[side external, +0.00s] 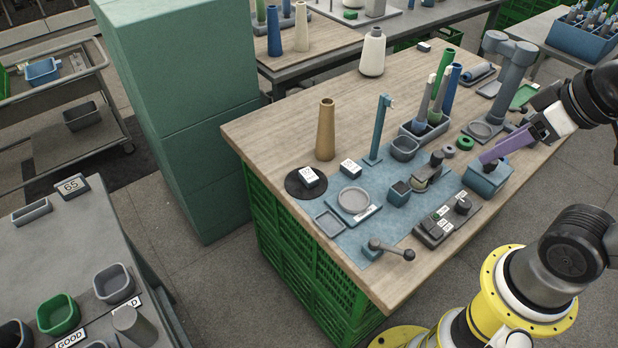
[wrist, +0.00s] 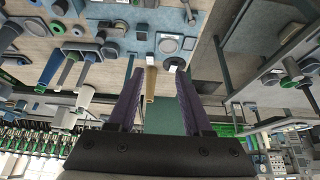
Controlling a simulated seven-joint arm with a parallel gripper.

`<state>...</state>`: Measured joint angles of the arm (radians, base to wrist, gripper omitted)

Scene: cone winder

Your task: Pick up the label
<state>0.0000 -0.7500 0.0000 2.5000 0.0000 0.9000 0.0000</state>
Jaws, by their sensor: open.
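I cannot tell which one the task means. A small white-topped thing (wrist: 178,63) shows near the right finger in the wrist view. My gripper (side external: 486,163), with purple fingers, is above the table's right side, over a blue bin, away from both blocks. It is open and empty in the wrist view (wrist: 159,76).
A tan cone (side external: 325,132) stands behind the label blocks. A blue post (side external: 380,130), grey bins with tall tubes (side external: 425,130), a blue bin (side external: 486,180) and a button box (side external: 447,220) crowd the table's right half. The table's left rear is clear.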

